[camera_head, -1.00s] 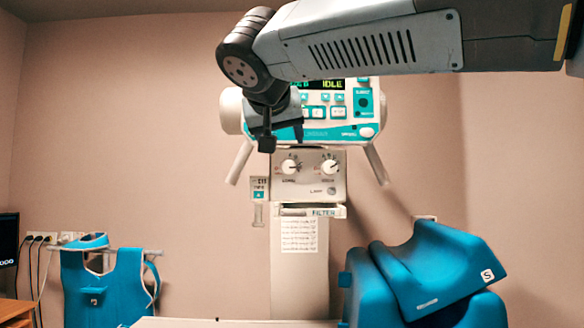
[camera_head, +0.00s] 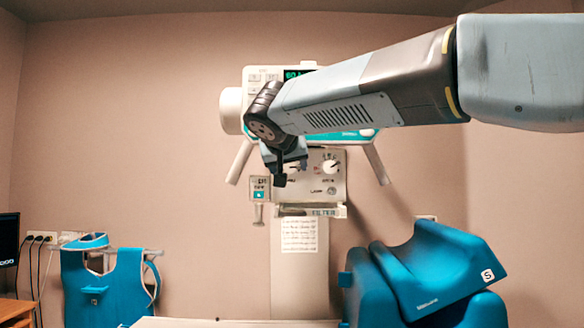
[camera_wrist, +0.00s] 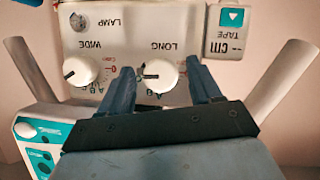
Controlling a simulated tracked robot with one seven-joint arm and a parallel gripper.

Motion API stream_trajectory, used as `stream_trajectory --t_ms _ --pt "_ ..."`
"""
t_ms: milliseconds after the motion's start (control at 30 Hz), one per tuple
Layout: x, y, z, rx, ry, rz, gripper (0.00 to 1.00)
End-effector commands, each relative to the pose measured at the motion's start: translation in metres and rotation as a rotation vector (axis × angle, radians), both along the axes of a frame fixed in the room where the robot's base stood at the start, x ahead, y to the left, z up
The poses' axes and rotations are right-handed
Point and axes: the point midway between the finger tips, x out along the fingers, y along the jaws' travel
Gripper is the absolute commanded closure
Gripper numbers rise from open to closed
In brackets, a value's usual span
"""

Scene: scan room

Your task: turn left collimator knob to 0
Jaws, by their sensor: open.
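The left collimator knob, a white dial marked LONG (camera_wrist: 159,76), shows in the wrist view on the beige collimator panel (camera_wrist: 120,25); this view is turned over, so it lies right of the WIDE knob (camera_wrist: 80,71). A dark mark on its face points left in that view. My gripper (camera_wrist: 160,68) is open, one finger on each side of the LONG knob; I cannot tell whether they touch it. Part of the scale there is hidden by a finger. In the head view my gripper (camera_head: 291,178) covers the left knob; the right knob (camera_head: 330,167) is visible.
A tape unit (camera_head: 259,189) hangs left of the panel. Angled handles (camera_head: 240,161) flank the housing. A filter slot (camera_head: 324,211) lies below the panel. A blue apron (camera_head: 95,285) hangs at left, and a blue padded piece (camera_head: 430,265) stands at right.

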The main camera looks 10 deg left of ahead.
Motion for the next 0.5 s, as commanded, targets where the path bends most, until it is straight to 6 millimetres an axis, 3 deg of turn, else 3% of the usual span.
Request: stream_trajectory --t_ms 367,500 --pt "0.0039 0.0003 -0.0017 0.0 0.0 0.0 0.37" --pt "0.004 0.0001 -0.0016 0.0 0.0 0.0 0.51"
